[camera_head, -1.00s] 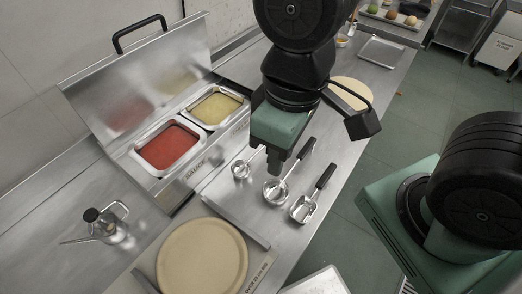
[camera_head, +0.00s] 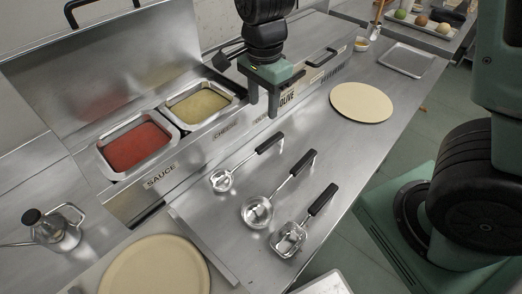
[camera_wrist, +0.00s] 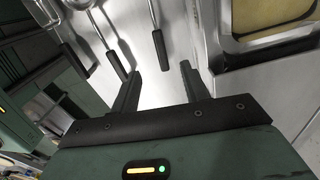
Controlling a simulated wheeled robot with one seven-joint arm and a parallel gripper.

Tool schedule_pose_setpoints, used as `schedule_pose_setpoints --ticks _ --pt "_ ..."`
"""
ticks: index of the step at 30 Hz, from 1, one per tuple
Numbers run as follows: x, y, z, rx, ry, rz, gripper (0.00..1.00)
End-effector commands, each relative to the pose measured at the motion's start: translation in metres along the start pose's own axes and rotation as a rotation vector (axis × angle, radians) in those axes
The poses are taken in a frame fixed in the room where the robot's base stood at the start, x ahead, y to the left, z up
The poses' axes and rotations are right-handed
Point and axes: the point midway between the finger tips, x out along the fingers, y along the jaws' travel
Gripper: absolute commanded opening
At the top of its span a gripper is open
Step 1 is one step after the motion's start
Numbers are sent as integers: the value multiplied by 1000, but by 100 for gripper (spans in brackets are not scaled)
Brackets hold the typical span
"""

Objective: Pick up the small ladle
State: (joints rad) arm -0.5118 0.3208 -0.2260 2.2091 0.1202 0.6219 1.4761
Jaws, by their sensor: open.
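The small ladle (camera_head: 222,181) lies on the steel counter, nearest the sauce pans, its black handle pointing up and right. A larger ladle (camera_head: 257,211) and a square scoop (camera_head: 288,239) lie beside it in a row. My gripper (camera_head: 263,110) is open and empty, pointing down, beyond the small ladle's handle end. In the wrist view my gripper (camera_wrist: 160,70) has its fingers apart, and the handle of what looks like the small ladle (camera_wrist: 160,48) ends just ahead of the gap between the tips. The small ladle's bowl is not clear there.
Red sauce (camera_head: 136,145) and yellow cheese (camera_head: 199,106) pans sit in a raised steel unit behind the utensils. A round board (camera_head: 361,102) lies to the right and another (camera_head: 154,270) at front left. A metal pitcher (camera_head: 55,230) stands at left.

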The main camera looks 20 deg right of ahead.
Motion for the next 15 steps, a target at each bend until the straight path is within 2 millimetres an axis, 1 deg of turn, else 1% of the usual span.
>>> schedule_pose_setpoints --ticks 1,9,12,15 --pt "11 2 0 0 1 8 45" --pt "68 2 0 -1 0 8 45" --pt "84 2 0 -2 -1 6 45" --pt "96 2 0 -2 0 4 45"
